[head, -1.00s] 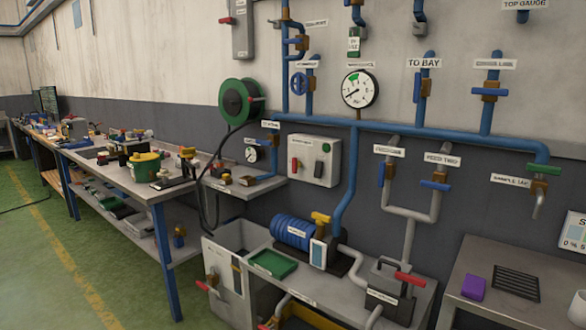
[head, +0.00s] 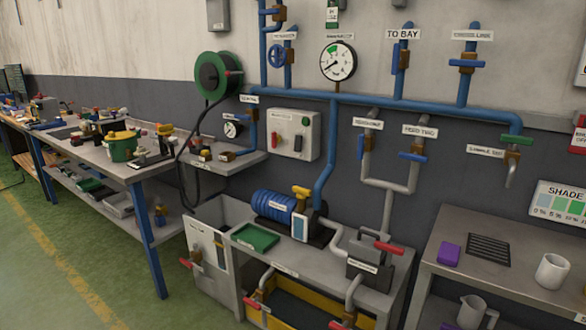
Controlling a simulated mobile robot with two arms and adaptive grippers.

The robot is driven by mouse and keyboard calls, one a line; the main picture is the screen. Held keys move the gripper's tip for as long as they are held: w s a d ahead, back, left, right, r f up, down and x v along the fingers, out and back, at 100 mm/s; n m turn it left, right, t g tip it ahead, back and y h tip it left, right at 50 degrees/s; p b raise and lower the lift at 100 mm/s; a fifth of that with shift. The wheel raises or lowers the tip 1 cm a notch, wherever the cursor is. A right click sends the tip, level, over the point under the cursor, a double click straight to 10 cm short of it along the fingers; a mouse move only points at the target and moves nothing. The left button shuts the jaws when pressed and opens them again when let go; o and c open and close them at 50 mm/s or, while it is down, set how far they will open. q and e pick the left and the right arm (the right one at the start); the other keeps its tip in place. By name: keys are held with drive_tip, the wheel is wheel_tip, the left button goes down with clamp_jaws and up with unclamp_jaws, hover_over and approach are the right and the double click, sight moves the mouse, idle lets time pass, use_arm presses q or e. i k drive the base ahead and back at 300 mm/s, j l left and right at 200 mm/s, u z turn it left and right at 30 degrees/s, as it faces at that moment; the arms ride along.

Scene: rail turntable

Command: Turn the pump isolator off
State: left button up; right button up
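A pale control box (head: 286,150) is on the dark lower wall in the head view, above the pump bench. It has a red handle (head: 275,134) at its left, a black handle (head: 298,143) to the right and a green round button (head: 305,121) at the upper right. Both handles look roughly upright. Its label is too small to read, so I cannot tell for sure which handle is the pump isolator. The blue ribbed pump (head: 272,206) sits on the bench below. Neither of my grippers is in view.
Blue pipes with valves and a round gauge (head: 338,62) run above the box. A hose reel (head: 218,76) hangs to its left. A small shelf (head: 238,163) juts out at the lower left. The pump bench (head: 375,290) stands in front. Green floor (head: 90,245) is open at the left.

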sight(276, 138)
drive_tip(key=i+j+z, duration=0.25)
drive_tip(key=z, duration=0.15)
drive_tip(key=i+j+z, duration=0.2)
drive_tip(key=j+z, duration=0.15)
drive_tip(key=i+j, duration=0.15)
drive_tip(key=j, duration=0.25)
drive_tip(key=i+j+z, duration=0.15)
drive_tip(key=j, duration=0.25)
drive_tip(key=i+j, duration=0.2)
drive_tip(key=j, duration=0.2)
drive_tip(key=i+j+z, duration=0.1)
drive_tip(key=j, duration=0.35)
drive_tip(key=i+j, duration=0.2)
drive_tip(key=j, duration=0.25)
drive_tip(key=i+j+z, duration=0.15)
drive_tip(key=j, duration=0.25)
drive_tip(key=i+j, duration=0.1)
drive_tip(key=j, duration=0.35)
